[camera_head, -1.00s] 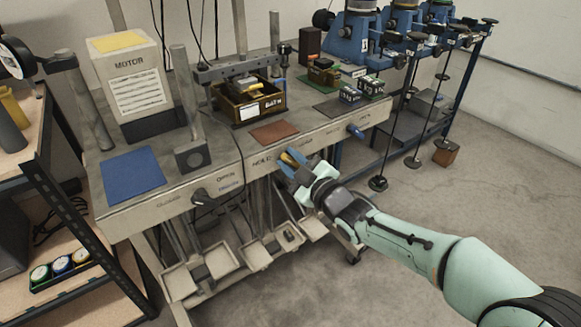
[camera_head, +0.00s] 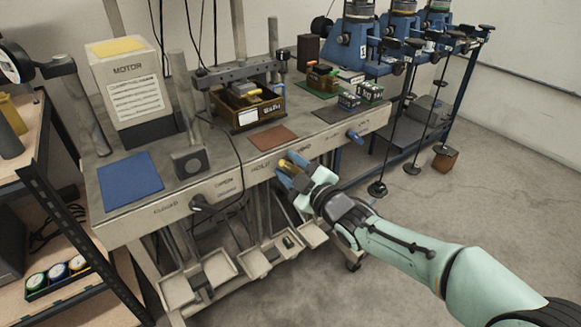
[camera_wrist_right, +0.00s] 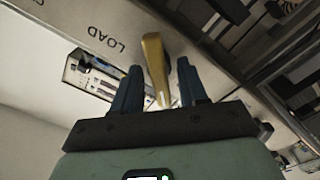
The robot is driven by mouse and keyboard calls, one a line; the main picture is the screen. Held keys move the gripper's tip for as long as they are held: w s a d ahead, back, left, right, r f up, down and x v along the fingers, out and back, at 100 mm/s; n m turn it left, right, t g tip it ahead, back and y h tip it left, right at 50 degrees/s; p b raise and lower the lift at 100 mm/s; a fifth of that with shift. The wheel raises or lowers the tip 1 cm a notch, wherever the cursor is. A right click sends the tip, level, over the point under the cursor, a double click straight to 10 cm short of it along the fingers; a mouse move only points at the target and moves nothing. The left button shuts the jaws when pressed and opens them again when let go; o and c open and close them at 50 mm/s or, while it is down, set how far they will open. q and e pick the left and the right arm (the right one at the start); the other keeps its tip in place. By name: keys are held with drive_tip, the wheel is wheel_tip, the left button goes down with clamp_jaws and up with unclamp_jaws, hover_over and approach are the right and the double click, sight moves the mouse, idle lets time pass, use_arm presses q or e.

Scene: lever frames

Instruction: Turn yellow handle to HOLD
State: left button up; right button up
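The yellow handle (camera_head: 288,165) is on the front panel of the bench, below the brown mat. In the right wrist view the handle (camera_wrist_right: 153,62) points down from the panel between my two blue fingers. My right gripper (camera_head: 286,174) is at the handle; its fingers (camera_wrist_right: 156,85) stand open on either side, with a visible gap on each side. The word LOAD (camera_wrist_right: 107,40) reads upside down on the panel left of the handle in the right wrist view. My left gripper is out of view.
A black lever (camera_head: 202,201) and a blue lever (camera_head: 354,136) sit on the same front panel. Pale trays (camera_head: 254,263) hang below the bench. A shelf (camera_head: 60,230) stands at the left.

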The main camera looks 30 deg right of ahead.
use_arm(q)
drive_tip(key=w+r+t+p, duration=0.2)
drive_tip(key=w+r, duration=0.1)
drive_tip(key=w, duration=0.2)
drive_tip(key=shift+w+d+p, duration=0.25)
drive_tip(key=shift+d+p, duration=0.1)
drive_tip(key=shift+p, duration=0.05)
use_arm(e)
drive_tip(key=s+d, duration=0.1)
drive_tip(key=s, duration=1.2)
drive_tip(key=shift+s, duration=0.15)
